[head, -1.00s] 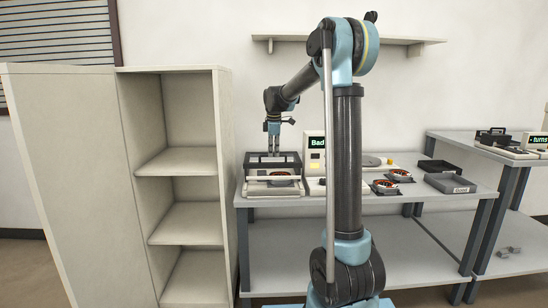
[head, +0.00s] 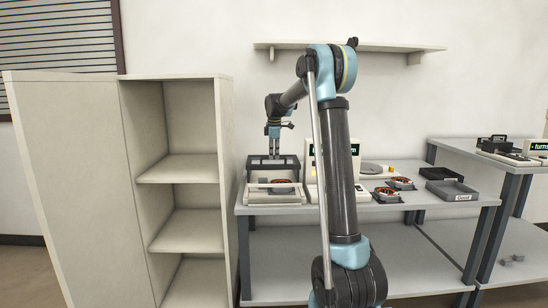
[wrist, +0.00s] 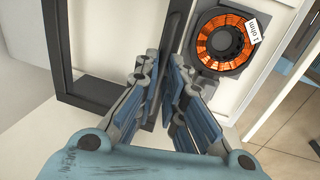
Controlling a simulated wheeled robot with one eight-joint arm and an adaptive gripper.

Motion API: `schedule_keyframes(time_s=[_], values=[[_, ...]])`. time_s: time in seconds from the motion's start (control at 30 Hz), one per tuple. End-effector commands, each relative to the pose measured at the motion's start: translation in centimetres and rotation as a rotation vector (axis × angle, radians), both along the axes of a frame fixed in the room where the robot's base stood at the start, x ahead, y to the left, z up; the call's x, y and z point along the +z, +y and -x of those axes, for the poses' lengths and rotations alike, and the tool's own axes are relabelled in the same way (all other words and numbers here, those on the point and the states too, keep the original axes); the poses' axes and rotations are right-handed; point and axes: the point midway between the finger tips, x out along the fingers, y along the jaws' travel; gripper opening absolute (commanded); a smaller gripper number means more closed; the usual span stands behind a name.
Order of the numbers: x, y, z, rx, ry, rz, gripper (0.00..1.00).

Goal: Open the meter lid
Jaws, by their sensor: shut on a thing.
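The meter (head: 258,198) is a cream box on the left end of the bench, with a dark-framed lid (head: 251,170) raised at its back. My gripper (head: 275,157) is at the lid's top edge. In the wrist view my gripper (wrist: 174,62) is shut on a dark bar of the lid frame (wrist: 68,50), which runs up between the fingers. An orange wire coil (wrist: 205,45) with a "1 ohm" tag sits on the meter beside the fingers; the coil also shows in the head view (head: 283,183).
A display unit (head: 355,160) stands right of the meter, partly behind my arm. Two coils on dark holders (head: 388,195) and two dark trays (head: 452,190) lie farther right. An open cabinet (head: 180,169) stands close on the left; a wall shelf (head: 350,47) hangs above.

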Motion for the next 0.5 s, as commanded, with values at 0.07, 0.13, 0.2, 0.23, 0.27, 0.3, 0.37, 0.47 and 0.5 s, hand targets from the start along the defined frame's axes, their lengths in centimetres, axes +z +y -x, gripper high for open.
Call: schedule_keyframes(time_s=[0.07, 0.13, 0.2, 0.23, 0.27, 0.3, 0.37, 0.47, 0.5], values=[[0.01, 0.03, 0.0, 0.001, 0.0, 0.0, 0.19], [0.01, 0.03, 0.0, 0.0, 0.0, 0.0, 0.3], [0.01, 0.03, 0.01, 0.0, 0.0, 0.0, 0.3], [0.01, 0.03, 0.01, 0.0, 0.0, 0.0, 0.3], [0.01, 0.02, 0.01, 0.0, 0.0, 0.0, 0.3], [0.01, 0.02, 0.01, 0.0, 0.0, 0.0, 0.3], [0.01, 0.02, 0.01, 0.0, 0.0, 0.0, 0.3], [0.09, 0.01, 0.03, 0.0, 0.0, 0.0, 0.3], [0.21, 0.01, 0.06, 0.0, 0.0, 0.0, 0.3]])
